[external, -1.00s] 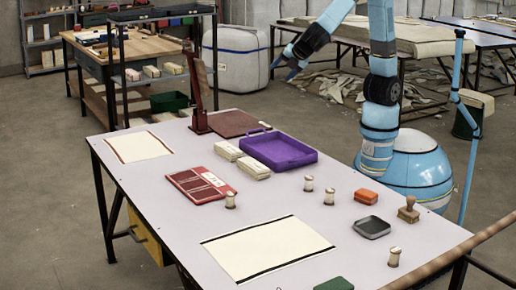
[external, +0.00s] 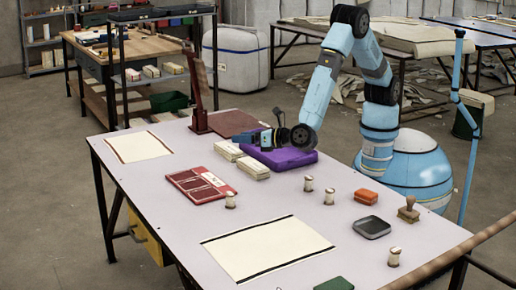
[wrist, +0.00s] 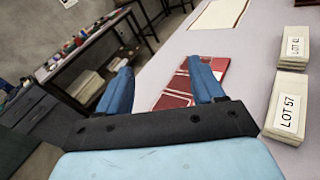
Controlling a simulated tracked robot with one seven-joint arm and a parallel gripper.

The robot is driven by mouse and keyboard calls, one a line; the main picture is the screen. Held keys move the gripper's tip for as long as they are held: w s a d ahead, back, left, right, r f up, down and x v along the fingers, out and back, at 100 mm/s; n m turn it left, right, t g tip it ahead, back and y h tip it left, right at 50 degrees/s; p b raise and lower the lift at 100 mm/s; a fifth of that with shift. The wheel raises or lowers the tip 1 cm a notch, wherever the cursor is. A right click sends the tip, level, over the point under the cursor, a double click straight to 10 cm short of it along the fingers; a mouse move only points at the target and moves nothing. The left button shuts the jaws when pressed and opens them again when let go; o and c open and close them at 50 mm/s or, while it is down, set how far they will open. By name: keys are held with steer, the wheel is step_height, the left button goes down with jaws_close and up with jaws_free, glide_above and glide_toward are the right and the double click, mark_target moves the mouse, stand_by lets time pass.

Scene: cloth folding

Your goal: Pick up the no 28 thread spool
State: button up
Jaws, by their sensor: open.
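Several small cream thread spools stand upright on the table: one beside the red board (external: 230,201), two near the middle (external: 308,184) (external: 329,197) and one near the right end (external: 394,257). Their numbers are too small to read, so I cannot tell which is no 28. My gripper (external: 240,138) is above the table's far side, near the purple tray and cream stacks, pointing left. In the wrist view my gripper (wrist: 162,84) is open with nothing between its fingers. No spool shows clearly in the wrist view.
The red board (external: 198,185) lies left of two cream stacks (external: 255,168); one reads LOT 57 (wrist: 288,119). A purple tray (external: 290,159), orange block (external: 366,196), grey dish (external: 371,228) and wooden stamp (external: 408,210) occupy the table.

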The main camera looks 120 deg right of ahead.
steer(key=w+a+f+n+t+y, duration=0.2)
steer(key=w+a+f+n+t, duration=0.25)
steer(key=a+f, duration=0.45)
glide_toward(230, 200)
steer(key=shift+n+g, duration=0.25)
steer(key=shift+n, duration=0.2)
steer(key=w+d, duration=0.1)
steer(key=d+r, duration=0.1)
steer(key=w+d, duration=0.1)
steer(key=d, duration=0.1)
steer(key=shift+w+r, duration=0.35)
steer(key=shift+w+d+f, duration=0.15)
steer(key=shift+w+d, duration=0.3)
steer(key=shift+w, duration=0.1)
steer(key=shift+x, duration=3.15)
steer(key=shift+a, duration=0.1)
steer(key=shift+c, duration=0.2)
steer(key=c, duration=1)
